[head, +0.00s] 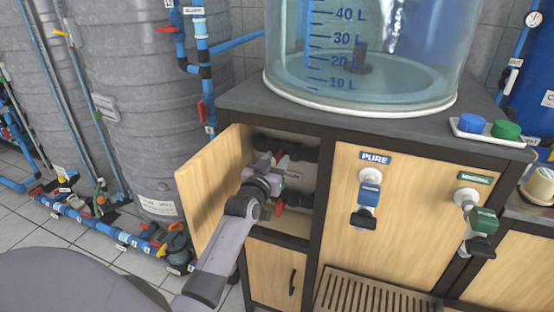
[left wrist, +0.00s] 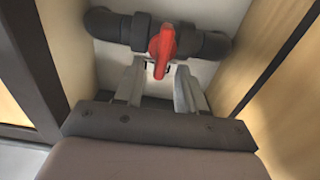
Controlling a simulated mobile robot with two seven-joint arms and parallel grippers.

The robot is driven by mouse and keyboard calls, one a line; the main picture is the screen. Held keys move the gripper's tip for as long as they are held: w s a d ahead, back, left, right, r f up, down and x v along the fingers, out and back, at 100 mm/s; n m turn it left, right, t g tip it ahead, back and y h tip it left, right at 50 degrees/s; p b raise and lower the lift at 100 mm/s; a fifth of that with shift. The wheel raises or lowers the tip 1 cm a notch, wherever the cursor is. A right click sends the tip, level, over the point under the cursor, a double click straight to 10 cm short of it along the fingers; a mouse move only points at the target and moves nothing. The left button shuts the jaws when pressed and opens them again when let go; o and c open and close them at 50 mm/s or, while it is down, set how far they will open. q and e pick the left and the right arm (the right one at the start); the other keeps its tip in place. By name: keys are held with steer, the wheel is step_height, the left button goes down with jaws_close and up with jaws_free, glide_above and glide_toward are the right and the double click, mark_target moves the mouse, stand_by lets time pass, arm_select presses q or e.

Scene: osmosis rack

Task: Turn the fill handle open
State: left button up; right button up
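In the left wrist view a red valve handle (left wrist: 162,45) sits on a dark horizontal pipe (left wrist: 112,25) and points down, across the pipe. Its lower tip shows in the gap between the fingertips of my left gripper (left wrist: 158,70). The fingers are open and spread to either side; I see no grip on it. In the head view my left gripper (head: 268,164) is inside the open cabinet at the upper pipe, with a bit of red handle (head: 281,160) beside it. A lower red handle (head: 279,208) is partly behind my arm. A label behind the upper handle is mostly hidden. My right gripper is out of view.
The open wooden door (head: 213,188) stands close left of my arm, and the cabinet walls leave little side room. A clear tank (head: 400,75) stands on the counter above. PURE (head: 368,192) and green taps (head: 482,220) stick out at the right.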

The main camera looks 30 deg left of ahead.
arm_select(q)
steer(key=shift+w+a, duration=0.2)
steer(key=shift+w, duration=0.5)
jaws_close()
